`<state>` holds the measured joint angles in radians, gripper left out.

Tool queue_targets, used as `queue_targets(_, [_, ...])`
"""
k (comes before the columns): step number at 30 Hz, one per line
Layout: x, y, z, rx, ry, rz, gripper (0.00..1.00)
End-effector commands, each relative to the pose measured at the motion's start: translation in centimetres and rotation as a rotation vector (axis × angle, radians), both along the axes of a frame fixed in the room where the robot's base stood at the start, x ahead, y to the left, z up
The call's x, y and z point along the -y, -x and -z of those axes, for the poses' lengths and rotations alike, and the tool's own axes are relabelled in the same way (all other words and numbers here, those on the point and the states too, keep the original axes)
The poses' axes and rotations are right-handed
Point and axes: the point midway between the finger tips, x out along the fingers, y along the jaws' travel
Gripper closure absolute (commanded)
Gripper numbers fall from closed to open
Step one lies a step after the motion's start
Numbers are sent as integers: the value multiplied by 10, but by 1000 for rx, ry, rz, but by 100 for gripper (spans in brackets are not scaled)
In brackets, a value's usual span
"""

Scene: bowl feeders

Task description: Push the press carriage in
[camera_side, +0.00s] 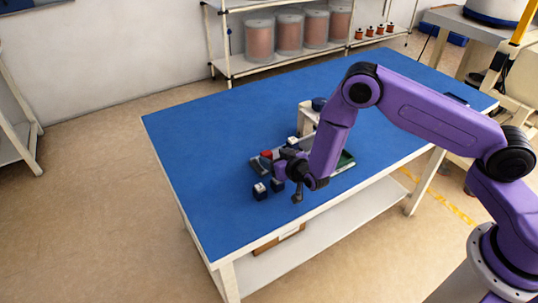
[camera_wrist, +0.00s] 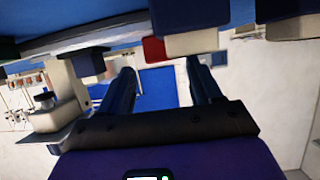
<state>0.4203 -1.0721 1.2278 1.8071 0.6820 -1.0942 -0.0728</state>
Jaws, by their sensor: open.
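A low fixture lies on the blue table beside my gripper (camera_side: 292,176), with a red block (camera_side: 267,154) at its left end. The wrist view shows the red block (camera_wrist: 153,48) beside a beige block (camera_wrist: 192,42), near a long grey rail (camera_wrist: 110,32). I cannot tell for certain which of these parts is the press carriage. My gripper (camera_wrist: 160,68) is open, its two dark fingers spread with nothing seen between them. It is low over the table at the fixture's near side; contact is unclear. My wrist hides part of the fixture in the side view.
Two dark cubes, one white-topped (camera_side: 260,191), stand just left of my gripper. A beige post (camera_side: 305,117) with a dark knob rises behind the fixture. A green part (camera_side: 346,159) lies right of my wrist. The table's left side (camera_side: 195,140) is clear.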

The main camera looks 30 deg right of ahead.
Motion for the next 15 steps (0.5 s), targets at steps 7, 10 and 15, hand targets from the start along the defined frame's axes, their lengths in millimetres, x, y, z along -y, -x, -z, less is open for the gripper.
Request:
queue_targets(7, [1, -26, 11, 0, -1, 1, 36])
queue_targets(10, [0, -32, 13, 0, -1, 1, 36])
queue_targets(15, [0, -36, 15, 1, 0, 0, 36])
